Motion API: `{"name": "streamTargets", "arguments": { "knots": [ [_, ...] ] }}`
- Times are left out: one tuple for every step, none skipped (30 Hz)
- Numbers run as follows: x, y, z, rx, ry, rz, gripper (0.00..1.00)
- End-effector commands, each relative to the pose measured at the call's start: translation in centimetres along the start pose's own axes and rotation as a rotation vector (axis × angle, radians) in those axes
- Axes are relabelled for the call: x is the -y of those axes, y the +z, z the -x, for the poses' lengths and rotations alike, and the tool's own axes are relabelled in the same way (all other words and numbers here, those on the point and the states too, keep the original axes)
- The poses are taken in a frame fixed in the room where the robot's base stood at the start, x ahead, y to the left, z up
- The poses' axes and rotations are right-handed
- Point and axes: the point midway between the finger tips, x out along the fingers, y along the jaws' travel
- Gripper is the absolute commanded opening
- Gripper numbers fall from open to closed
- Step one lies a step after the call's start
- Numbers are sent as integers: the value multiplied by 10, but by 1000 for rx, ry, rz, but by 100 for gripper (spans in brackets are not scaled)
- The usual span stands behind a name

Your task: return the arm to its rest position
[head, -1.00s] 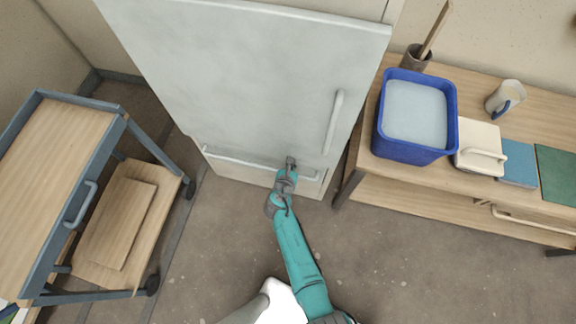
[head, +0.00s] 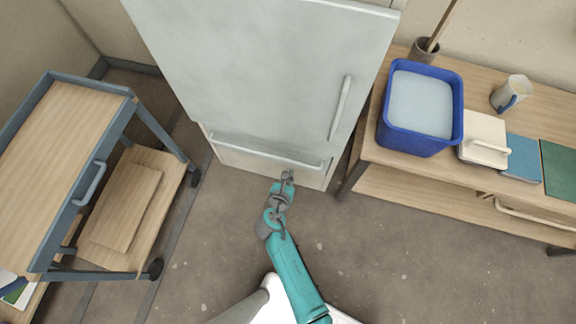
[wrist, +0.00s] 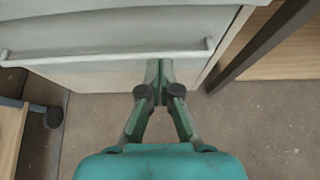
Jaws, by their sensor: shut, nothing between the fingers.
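My gripper (head: 287,175) is at the end of my teal arm, low in front of the white fridge (head: 265,70). It is shut and empty.
A wheeled cart (head: 75,115) stands at the left. At the right, a wooden bench (head: 388,158) holds a blue bucket (head: 420,140) of pale glaze, a mug (head: 510,92), a white lidded box (head: 483,130) and flat blue and green items. Speckled floor (head: 400,250) between is open.

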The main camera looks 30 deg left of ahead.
Motion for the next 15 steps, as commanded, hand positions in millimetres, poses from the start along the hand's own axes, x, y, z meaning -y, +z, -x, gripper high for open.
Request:
{"name": "streamTargets", "arguments": {
  "knots": [
    [0, 0, 5, 0, 2, 0, 0],
    [0, -1, 8, 0, 1, 0, 0],
    [0, 0, 10, 0, 0, 0, 0],
    [0, 0, 11, 0, 0, -1, 0],
    [0, 0, 12, 0, 0, -1, 0],
    [0, 0, 13, -1, 0, -1, 0],
    [0, 0, 14, -1, 0, -1, 0],
    [0, 0, 14, -1, 0, -1, 0],
    [0, 0, 14, -1, 0, -1, 0],
    [0, 0, 14, -1, 0, -1, 0],
    [0, 0, 14, -1, 0, -1, 0],
    [0, 0, 14, -1, 0, -1, 0],
    [1, 0, 14, -1, 0, -3, 0],
    [3, -1, 14, -3, -1, -9, 0],
    [7, -4, 15, -7, -1, -24, 0]
  ]
}}
